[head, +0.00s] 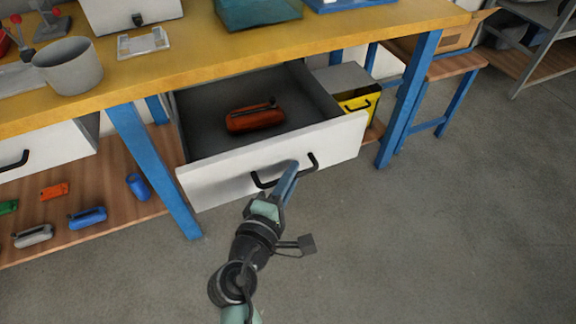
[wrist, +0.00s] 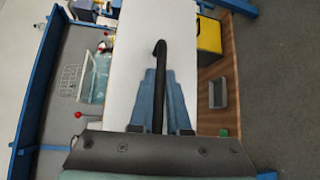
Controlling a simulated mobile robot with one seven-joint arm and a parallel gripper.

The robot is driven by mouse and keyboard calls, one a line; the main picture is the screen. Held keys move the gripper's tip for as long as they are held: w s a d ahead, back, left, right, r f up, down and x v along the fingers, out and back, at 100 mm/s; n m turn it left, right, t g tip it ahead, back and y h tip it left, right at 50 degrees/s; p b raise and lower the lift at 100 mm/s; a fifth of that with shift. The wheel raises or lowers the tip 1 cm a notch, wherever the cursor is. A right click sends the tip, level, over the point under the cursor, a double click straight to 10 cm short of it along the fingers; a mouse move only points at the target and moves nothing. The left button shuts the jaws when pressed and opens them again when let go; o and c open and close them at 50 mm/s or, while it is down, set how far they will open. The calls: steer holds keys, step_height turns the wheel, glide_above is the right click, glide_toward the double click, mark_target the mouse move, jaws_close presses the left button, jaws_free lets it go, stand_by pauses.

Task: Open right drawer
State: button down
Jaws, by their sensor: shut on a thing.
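The right drawer (head: 220,183) has a white front and stands pulled out from under the yellow bench top. Its grey inside shows, and an orange case (head: 255,119) with a dark handle lies in it. My gripper (head: 291,170) is shut on the black bar handle (head: 312,163) of this drawer, near the middle of its front. In the wrist view the handle (wrist: 160,75) runs between my two blue fingers (wrist: 160,98), and the white drawer front (wrist: 128,60) lies behind them. The fingers hide part of the handle.
The left drawer (head: 45,155) looks shut. Blue legs (head: 155,170) flank the right drawer. A yellow box (head: 358,103) stands beside it on the right. Several small cases (head: 87,217) lie on the lower wooden shelf. The grey floor (head: 440,230) at the right is clear.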

steer(key=shift+s, duration=0.15)
steer(key=c, duration=0.9)
jaws_free()
steer(key=p+v, duration=0.2)
steer(key=v, duration=1.1)
